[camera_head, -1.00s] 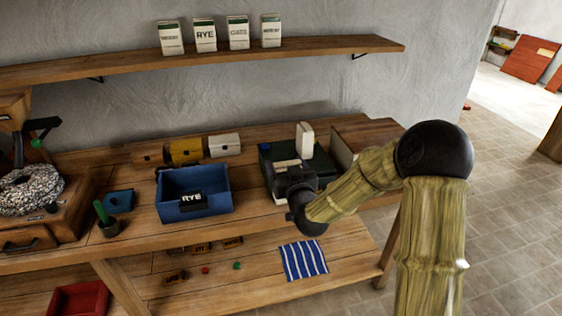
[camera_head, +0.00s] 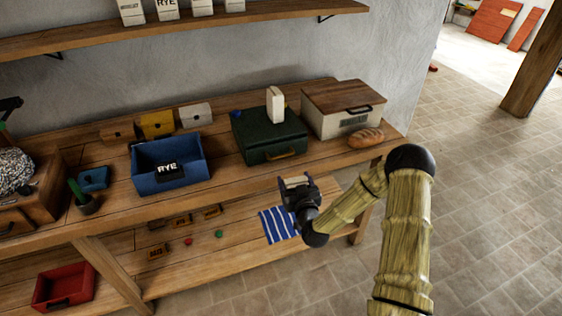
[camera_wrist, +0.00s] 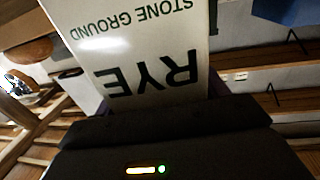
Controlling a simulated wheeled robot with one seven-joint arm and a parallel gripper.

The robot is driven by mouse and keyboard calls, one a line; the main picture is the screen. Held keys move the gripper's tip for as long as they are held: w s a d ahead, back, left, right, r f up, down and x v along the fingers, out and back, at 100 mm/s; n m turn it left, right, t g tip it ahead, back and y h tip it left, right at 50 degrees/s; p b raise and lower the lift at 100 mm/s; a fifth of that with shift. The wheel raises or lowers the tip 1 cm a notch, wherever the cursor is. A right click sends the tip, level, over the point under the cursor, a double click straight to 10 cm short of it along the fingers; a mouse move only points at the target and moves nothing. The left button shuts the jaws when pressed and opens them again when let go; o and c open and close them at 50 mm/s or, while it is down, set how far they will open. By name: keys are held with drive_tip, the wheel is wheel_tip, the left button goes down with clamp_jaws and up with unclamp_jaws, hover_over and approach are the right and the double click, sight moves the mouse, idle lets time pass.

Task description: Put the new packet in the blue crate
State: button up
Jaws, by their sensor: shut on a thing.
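The blue crate (camera_head: 168,180) stands open on the bench, left of the middle, with a dark RYE label on its front. My gripper (camera_head: 297,184) is in front of the bench edge, right of the crate and well apart from it. It is shut on a pale packet, which shows only as a small light edge (camera_head: 294,181) in the head view. In the wrist view the packet (camera_wrist: 140,50) fills the upper middle, white with RYE and STONE GROUND printed on it, upside down in the picture. Its lower end is hidden by the gripper.
A dark green case (camera_head: 268,137) with a white upright object (camera_head: 275,105) stands right of the crate. Beyond are a wooden-lidded bin (camera_head: 345,108) and a loaf (camera_head: 366,138). Several packets stand on the wall shelf (camera_head: 180,30). A striped cloth (camera_head: 277,225) lies on the lower shelf.

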drive_tip(key=s+d+f+m+h, duration=0.1)
drive_tip(key=s+d+f, duration=0.1)
drive_tip(key=f, duration=0.3)
drive_tip(key=s+d+f+m+h, duration=0.1)
drive_tip(key=s+d+f, duration=0.2)
drive_tip(key=f, duration=0.3)
drive_tip(key=shift+s+f+h, duration=0.15)
drive_tip(key=shift+s+h, duration=0.25)
drive_tip(key=shift+s, duration=0.15)
